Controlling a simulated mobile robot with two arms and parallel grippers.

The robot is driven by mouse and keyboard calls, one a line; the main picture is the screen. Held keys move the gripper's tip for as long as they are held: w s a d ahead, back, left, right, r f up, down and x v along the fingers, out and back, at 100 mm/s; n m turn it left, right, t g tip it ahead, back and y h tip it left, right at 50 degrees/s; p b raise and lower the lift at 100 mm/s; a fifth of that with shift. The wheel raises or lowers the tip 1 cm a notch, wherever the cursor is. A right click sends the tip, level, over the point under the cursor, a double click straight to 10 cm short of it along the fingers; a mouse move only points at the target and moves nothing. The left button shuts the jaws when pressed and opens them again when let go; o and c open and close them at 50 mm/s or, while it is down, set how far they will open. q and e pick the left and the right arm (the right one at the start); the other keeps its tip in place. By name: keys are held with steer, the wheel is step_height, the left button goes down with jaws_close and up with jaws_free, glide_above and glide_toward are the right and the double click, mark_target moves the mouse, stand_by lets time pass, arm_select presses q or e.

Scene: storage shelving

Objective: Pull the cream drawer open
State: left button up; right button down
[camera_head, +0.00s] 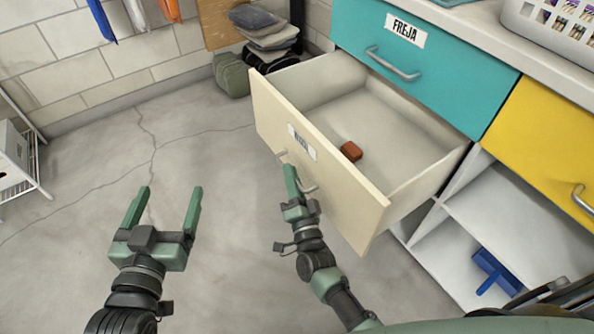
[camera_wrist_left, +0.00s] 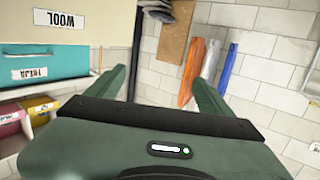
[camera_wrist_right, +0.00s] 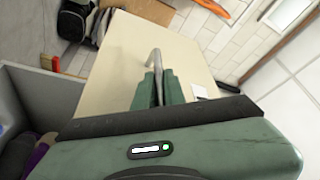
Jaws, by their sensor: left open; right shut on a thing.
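The cream drawer (camera_head: 340,185) stands pulled well out from under the teal drawer, with its inside visible. A small reddish-brown block (camera_head: 351,151) lies on its floor. My right gripper (camera_head: 291,172) is at the drawer's front and shut on its metal bar handle (camera_head: 309,187). In the right wrist view the handle (camera_wrist_right: 152,56) bends up between the closed fingers (camera_wrist_right: 158,86). My left gripper (camera_head: 167,205) is open and empty, over the floor left of the drawer. The left wrist view shows the drawer's cream front (camera_wrist_left: 60,32) with a WOOL label, upside down.
The teal drawer (camera_head: 440,75) labelled FREJA and the yellow drawer (camera_head: 550,135) are shut. Open cubbies (camera_head: 500,215) lie below, one holding a blue object (camera_head: 494,270). A white basket (camera_head: 560,25) stands on the countertop.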

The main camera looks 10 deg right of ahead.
arm_select(q)
steer(key=shift+f, duration=0.15)
arm_select(e)
steer(key=shift+s+a+f, duration=0.1)
steer(key=shift+s+f, duration=0.05)
steer(key=c, duration=1.8)
jaws_free()
steer(key=shift+o, duration=0.2)
steer(key=shift+s, duration=0.1)
arm_select(q)
step_height(320, 180, down, 6)
steer(key=s+a+g+y+p, duration=0.1)
steer(key=s+g, duration=0.1)
steer(key=g, duration=0.1)
steer(key=shift+s+a+r, duration=0.2)
steer(key=shift+a+r, duration=0.05)
arm_select(e)
steer(key=v, duration=0.7)
steer(key=shift+s, duration=0.3)
arm_select(q)
steer(key=shift+s, duration=0.1)
arm_select(e)
steer(key=shift+s+f, duration=0.1)
